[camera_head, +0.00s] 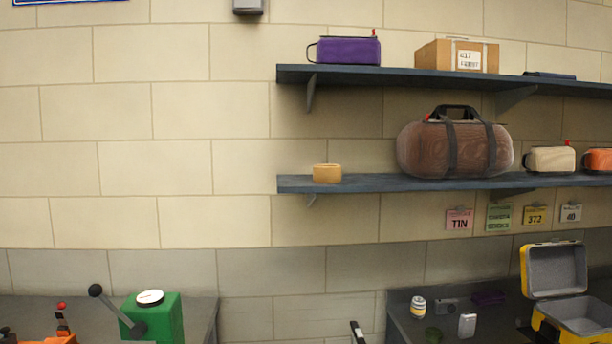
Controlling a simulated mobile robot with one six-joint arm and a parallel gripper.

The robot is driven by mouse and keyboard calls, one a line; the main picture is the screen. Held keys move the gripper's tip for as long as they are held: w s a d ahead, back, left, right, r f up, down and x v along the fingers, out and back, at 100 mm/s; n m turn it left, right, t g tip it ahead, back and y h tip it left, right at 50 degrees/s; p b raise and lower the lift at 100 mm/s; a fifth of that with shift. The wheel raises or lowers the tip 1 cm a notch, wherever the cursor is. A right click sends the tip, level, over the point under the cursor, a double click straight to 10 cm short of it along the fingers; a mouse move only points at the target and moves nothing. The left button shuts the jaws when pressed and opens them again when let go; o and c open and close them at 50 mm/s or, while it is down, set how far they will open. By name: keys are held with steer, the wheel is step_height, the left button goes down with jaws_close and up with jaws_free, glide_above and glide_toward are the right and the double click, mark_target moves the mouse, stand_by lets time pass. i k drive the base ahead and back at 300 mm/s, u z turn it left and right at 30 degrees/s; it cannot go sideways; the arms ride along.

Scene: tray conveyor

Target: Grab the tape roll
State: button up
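A tan, roll-shaped object (327,173), which looks like the tape roll, sits near the left end of the lower wall shelf (400,184). It is seen from the side, so its hole is hidden. Clear shelf lies between it and the brown duffel bag (420,152) to its right. I cannot make out my gripper in this view.
The upper shelf (400,77) holds a purple case (345,51) and a cardboard box (444,56). Cream and orange cases stand right of the duffel. Below are a bench with an open yellow toolbox (556,270) and a green machine (160,318). A dark bar shows at bottom centre.

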mark_target(323, 173)
steer(key=z, duration=0.05)
steer(key=i, duration=0.9)
steer(key=u, duration=0.05)
